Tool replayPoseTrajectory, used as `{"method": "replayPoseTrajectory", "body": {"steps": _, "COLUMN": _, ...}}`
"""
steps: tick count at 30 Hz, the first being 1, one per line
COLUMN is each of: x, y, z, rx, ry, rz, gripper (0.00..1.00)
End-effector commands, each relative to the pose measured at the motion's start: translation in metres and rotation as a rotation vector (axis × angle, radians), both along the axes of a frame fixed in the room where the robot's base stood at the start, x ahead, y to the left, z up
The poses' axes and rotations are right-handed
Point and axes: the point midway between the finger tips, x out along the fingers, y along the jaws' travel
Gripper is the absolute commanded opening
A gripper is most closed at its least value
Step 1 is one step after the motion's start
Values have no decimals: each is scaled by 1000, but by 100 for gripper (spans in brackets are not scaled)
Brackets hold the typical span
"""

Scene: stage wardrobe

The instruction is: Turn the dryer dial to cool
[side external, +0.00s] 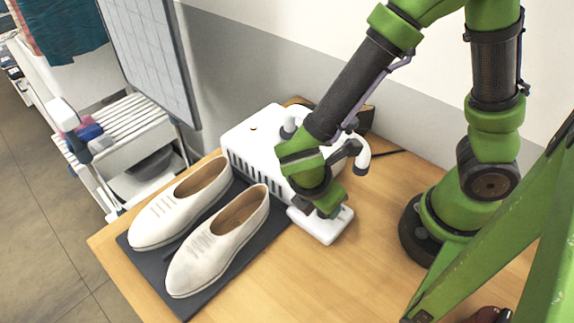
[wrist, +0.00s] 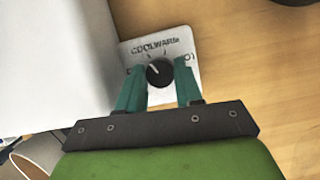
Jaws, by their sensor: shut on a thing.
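The white dryer (side external: 252,128) is a box with dark side slots and curved nozzles on top, standing on the wooden table. Its white control plate (side external: 322,229) juts out low at the front; in the wrist view the plate (wrist: 189,62) carries the printed words COOL and WARM. The round black dial (wrist: 159,73) has a white mark pointing up and left, toward the COOL side. My gripper (wrist: 160,76) has a teal finger on each side of the dial and is shut on it. In the side view my gripper (side external: 326,210) hides the dial.
Two cream shoes (side external: 183,203) (side external: 220,241) lie on a dark mat (side external: 185,306) left of the plate. A white slatted rack (side external: 130,118) stands beyond the table's left edge. The table (side external: 290,290) is bare in front of the plate.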

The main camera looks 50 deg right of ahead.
Motion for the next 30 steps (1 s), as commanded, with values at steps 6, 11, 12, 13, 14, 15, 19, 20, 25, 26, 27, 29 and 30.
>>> {"method": "replayPoseTrajectory", "body": {"steps": 6, "x": 0, "y": 0, "z": 0, "rx": 1, "ry": 1, "rz": -17, "gripper": 5}}
{"method": "replayPoseTrajectory", "body": {"steps": 11, "x": 0, "y": 0, "z": 0, "rx": 1, "ry": 0, "rz": -15, "gripper": 5}}
{"method": "replayPoseTrajectory", "body": {"steps": 12, "x": 0, "y": 0, "z": 0, "rx": 1, "ry": 0, "rz": -15, "gripper": 5}}
{"method": "replayPoseTrajectory", "body": {"steps": 13, "x": 0, "y": 0, "z": 0, "rx": 1, "ry": 0, "rz": -15, "gripper": 5}}
{"method": "replayPoseTrajectory", "body": {"steps": 14, "x": 0, "y": 0, "z": 0, "rx": 1, "ry": 0, "rz": -15, "gripper": 5}}
{"method": "replayPoseTrajectory", "body": {"steps": 15, "x": 0, "y": 0, "z": 0, "rx": 1, "ry": 0, "rz": -14, "gripper": 40}}
{"method": "replayPoseTrajectory", "body": {"steps": 19, "x": 0, "y": 0, "z": 0, "rx": 1, "ry": 0, "rz": -14, "gripper": 59}}
{"method": "replayPoseTrajectory", "body": {"steps": 20, "x": 0, "y": 0, "z": 0, "rx": 1, "ry": 0, "rz": -14, "gripper": 59}}
{"method": "replayPoseTrajectory", "body": {"steps": 25, "x": 0, "y": 0, "z": 0, "rx": 1, "ry": 0, "rz": -14, "gripper": 59}}
{"method": "replayPoseTrajectory", "body": {"steps": 26, "x": 0, "y": 0, "z": 0, "rx": 1, "ry": 0, "rz": -13, "gripper": 59}}
{"method": "replayPoseTrajectory", "body": {"steps": 27, "x": 0, "y": 0, "z": 1, "rx": 1, "ry": 0, "rz": -14, "gripper": 59}}
{"method": "replayPoseTrajectory", "body": {"steps": 29, "x": 1, "y": 1, "z": 3, "rx": 1, "ry": -1, "rz": -14, "gripper": 59}}
{"method": "replayPoseTrajectory", "body": {"steps": 30, "x": 1, "y": 2, "z": 5, "rx": 2, "ry": -2, "rz": -13, "gripper": 59}}
